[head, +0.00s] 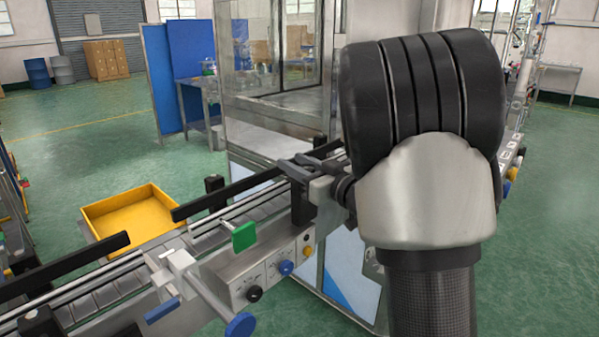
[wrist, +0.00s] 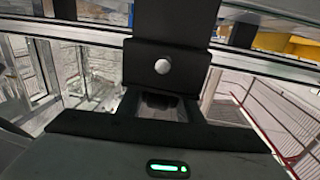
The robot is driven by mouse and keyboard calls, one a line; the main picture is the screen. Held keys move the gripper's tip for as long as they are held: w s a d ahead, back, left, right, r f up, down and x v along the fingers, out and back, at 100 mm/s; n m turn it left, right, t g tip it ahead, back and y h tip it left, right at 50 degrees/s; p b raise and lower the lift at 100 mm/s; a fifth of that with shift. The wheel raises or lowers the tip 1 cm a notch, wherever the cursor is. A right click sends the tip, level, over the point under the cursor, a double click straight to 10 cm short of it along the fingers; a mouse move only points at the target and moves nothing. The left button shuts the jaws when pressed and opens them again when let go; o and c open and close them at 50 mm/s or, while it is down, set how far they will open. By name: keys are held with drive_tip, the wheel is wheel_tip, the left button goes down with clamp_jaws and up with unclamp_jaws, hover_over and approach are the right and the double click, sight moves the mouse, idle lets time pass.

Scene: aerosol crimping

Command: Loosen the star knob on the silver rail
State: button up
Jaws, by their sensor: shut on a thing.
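The silver rail (head: 98,284) runs along the conveyor from lower left to the middle in the head view. It also crosses the top of the wrist view (wrist: 62,30). My gripper (head: 303,172) is at the conveyor's near side, by a dark upright block, partly covered by my arm. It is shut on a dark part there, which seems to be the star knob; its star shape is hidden. In the wrist view a black block with a round silver button (wrist: 162,66) stands right in front of my gripper (wrist: 160,105).
A green plate (head: 244,236), a black knob (head: 254,294) and a blue knob (head: 285,268) sit left of my gripper on the near side. A white bracket with a blue end knob (head: 240,325) juts towards me. A yellow tray (head: 130,212) lies beyond the conveyor. A clear-walled machine stands behind.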

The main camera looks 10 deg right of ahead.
drive_tip(key=shift+s+a+n+g+y+p, duration=0.1)
drive_tip(key=shift+a+n+g+y+p, duration=0.05)
drive_tip(key=shift+n+g+y, duration=0.55)
drive_tip(key=shift+s+a+n+g+y+p, duration=0.15)
drive_tip(key=shift+n+g+y, duration=0.35)
drive_tip(key=shift+y, duration=0.4)
drive_tip(key=shift+s+a+n+g+y+p, duration=0.1)
drive_tip(key=shift+n+g+y, duration=0.5)
drive_tip(key=shift+y, duration=0.2)
drive_tip(key=o, duration=1)
drive_tip(key=shift+o, duration=0.2)
drive_tip(key=p+v, duration=0.1)
drive_tip(key=v, duration=0.6)
drive_tip(key=shift+s, duration=0.15)
drive_tip(key=shift+d, duration=0.15)
